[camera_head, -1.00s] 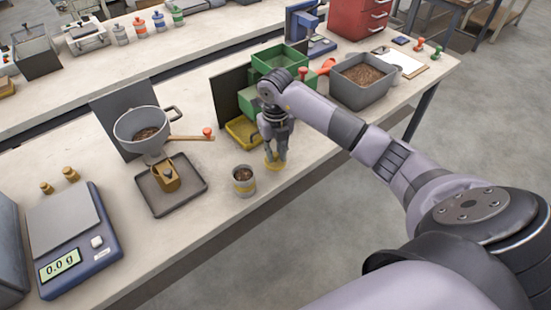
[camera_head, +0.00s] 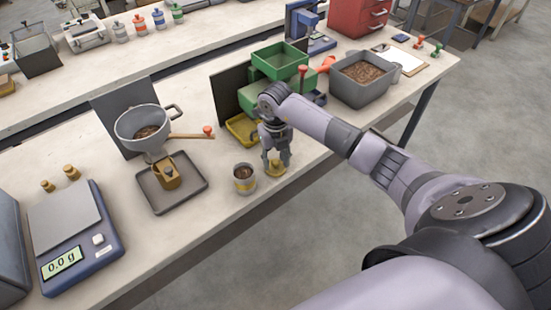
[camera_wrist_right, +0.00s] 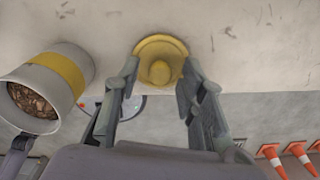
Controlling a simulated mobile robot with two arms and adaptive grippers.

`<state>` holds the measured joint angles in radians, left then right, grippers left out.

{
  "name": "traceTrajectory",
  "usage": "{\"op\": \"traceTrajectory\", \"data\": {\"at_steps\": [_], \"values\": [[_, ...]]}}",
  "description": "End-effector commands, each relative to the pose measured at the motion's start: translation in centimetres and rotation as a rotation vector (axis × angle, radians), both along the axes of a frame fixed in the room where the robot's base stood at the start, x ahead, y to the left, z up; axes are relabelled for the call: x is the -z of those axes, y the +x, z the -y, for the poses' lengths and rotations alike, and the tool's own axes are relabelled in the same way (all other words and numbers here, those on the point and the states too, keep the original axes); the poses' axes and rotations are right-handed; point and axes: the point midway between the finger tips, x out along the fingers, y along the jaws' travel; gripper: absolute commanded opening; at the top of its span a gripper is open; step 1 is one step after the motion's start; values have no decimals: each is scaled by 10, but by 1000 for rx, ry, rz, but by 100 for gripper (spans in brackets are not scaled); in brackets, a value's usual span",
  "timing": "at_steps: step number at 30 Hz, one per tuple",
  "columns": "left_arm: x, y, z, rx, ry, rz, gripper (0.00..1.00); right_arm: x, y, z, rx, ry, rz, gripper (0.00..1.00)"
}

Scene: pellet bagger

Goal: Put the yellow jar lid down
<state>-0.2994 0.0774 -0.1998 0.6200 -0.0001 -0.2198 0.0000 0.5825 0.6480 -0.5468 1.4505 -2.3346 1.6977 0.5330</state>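The yellow jar lid (camera_head: 276,169) lies flat on the bench near its front edge, knob up. It also shows in the right wrist view (camera_wrist_right: 160,47). My right gripper (camera_head: 277,160) points down over the lid. In the wrist view its fingers (camera_wrist_right: 161,68) stand apart on either side of the lid, with clear gaps beside the knob, so it is open. The grey jar with a yellow band (camera_head: 244,180) stands uncovered just left of the lid, with brown pellets inside. My left gripper is not in view.
A scale (camera_head: 70,240) reading 0.0 g, a funnel (camera_head: 146,128) above a dark tray (camera_head: 190,200), and a yellow tray (camera_head: 240,133) stand to the left and behind. A grey pellet bin (camera_head: 362,96) is at right. Bare bench lies between jar and dark tray.

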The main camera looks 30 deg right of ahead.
Motion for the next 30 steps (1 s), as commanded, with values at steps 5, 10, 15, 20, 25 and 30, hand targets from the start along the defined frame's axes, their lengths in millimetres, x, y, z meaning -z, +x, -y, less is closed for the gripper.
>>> {"op": "traceTrajectory", "data": {"at_steps": [5,10,15,20,25,30], "values": [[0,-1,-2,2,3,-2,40,0,0,0,0,0,0,38],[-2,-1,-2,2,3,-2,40,-6,1,0,0,1,1,38],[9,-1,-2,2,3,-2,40,-31,2,1,-2,-2,7,38],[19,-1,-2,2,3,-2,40,-67,2,1,-1,-1,8,38],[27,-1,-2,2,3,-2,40,-99,1,0,-1,-1,4,38],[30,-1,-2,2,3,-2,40,-118,1,0,0,1,2,38]]}}
